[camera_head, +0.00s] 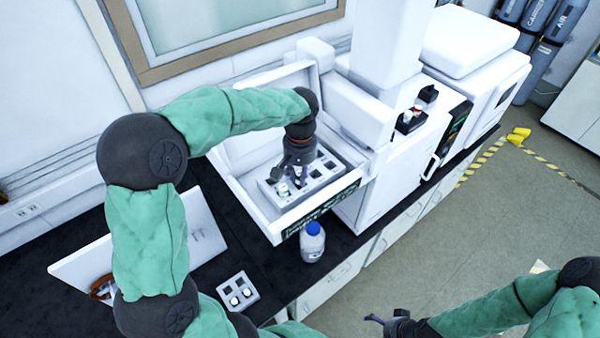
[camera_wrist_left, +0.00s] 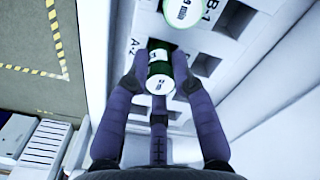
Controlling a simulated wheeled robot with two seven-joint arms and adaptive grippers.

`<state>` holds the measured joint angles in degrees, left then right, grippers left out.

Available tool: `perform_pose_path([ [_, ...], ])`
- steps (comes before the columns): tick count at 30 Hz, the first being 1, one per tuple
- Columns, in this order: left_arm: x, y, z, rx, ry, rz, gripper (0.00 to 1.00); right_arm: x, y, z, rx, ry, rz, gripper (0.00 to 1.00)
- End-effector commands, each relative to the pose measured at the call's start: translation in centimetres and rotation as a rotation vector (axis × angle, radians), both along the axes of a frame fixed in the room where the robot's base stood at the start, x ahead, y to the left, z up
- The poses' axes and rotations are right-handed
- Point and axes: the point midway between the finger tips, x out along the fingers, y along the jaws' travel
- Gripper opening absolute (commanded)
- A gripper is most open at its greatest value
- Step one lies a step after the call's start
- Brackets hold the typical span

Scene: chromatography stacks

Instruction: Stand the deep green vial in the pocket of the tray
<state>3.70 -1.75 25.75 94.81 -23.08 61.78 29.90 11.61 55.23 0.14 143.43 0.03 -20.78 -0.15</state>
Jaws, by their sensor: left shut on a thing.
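The deep green vial (camera_wrist_left: 159,68), with a white label and white cap, is between the fingers of my left gripper (camera_wrist_left: 163,80), which is shut on it. Its lower end is at a dark pocket of the white tray (camera_wrist_left: 215,48), near the mark A-2; how deep it sits is hidden. In the head view my left gripper (camera_head: 297,172) points down over the tray (camera_head: 318,182). Another white-capped vial (camera_wrist_left: 183,11) with a green rim stands in a neighbouring pocket, near the mark B-1. My right gripper (camera_head: 385,322) is at the bottom edge, away from the tray.
The tray lies inside an open white instrument bay (camera_head: 262,212) with raised walls close around it. A blue-capped bottle (camera_head: 312,242) stands in front of it. A small rack (camera_head: 238,291) with white-capped vials is on the black bench.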

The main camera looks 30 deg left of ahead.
Motion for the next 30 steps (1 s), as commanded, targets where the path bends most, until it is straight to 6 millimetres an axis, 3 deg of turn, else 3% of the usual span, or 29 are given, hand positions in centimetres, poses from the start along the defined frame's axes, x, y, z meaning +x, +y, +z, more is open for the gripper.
perform_pose_path([
  [27, 0.0, 0.0, -1.3, 0.000, -0.001, 0.000, 0.00, 0.0, 0.0, -0.9, 0.000, 0.000, 0.000, 1.00],
  [28, 0.0, 0.0, -1.3, 0.000, 0.000, 0.000, 0.28, 0.0, 0.0, -0.9, 0.000, 0.000, 0.000, 1.00],
  [30, 0.0, 0.0, -1.3, 0.000, 0.000, 0.000, 0.47, 0.0, 0.0, -0.9, 0.000, 0.000, 0.000, 1.00],
])
